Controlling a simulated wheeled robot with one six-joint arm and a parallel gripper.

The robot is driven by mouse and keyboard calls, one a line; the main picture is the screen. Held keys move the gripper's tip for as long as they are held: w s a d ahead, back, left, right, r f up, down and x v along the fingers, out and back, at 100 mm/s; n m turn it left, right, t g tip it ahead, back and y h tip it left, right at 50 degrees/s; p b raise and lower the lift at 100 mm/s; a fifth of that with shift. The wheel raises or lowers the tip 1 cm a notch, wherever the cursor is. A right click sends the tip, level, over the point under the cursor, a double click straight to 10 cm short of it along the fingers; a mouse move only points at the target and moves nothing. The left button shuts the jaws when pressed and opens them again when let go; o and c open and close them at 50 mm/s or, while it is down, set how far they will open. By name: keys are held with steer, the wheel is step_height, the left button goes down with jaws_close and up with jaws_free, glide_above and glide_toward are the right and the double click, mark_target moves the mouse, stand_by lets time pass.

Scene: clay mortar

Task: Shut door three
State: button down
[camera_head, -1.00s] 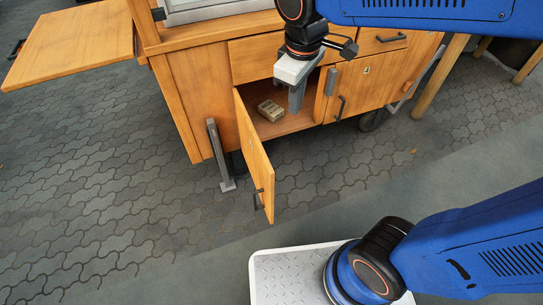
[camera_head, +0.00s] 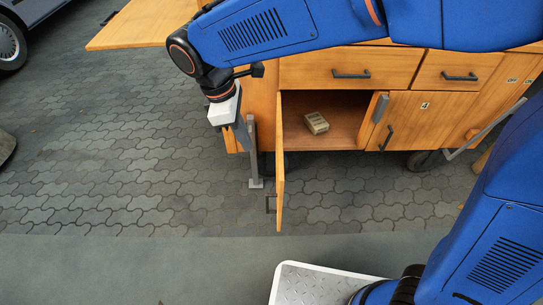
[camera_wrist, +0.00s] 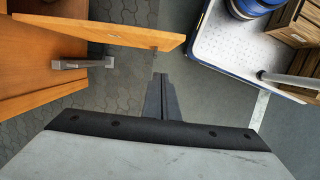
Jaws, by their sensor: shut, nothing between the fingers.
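The open wooden door (camera_head: 281,165) stands swung out toward me from the left compartment of the cart, seen nearly edge-on in the head view. Its dark handle (camera_head: 271,204) sits low on its left face. No number shows on it; the shut door to its right (camera_head: 425,118) bears a 4. My gripper (camera_head: 243,138) is shut and empty, left of the open door and apart from it. In the wrist view the fingers (camera_wrist: 160,85) point toward the door panel (camera_wrist: 100,32), with a gap between them.
A small beige box (camera_head: 316,123) lies inside the open compartment. A raised wooden leaf (camera_head: 140,27) juts out at left. Paving left of the door is clear.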

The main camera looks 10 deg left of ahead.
steer(key=w+d+f, duration=0.1)
steer(key=d+f, duration=0.5)
steer(key=f, duration=0.3)
steer(key=shift+w+d+f, duration=0.15)
steer(key=shift+f, duration=0.05)
steer(key=shift+d, duration=0.1)
stand_by(0.3)
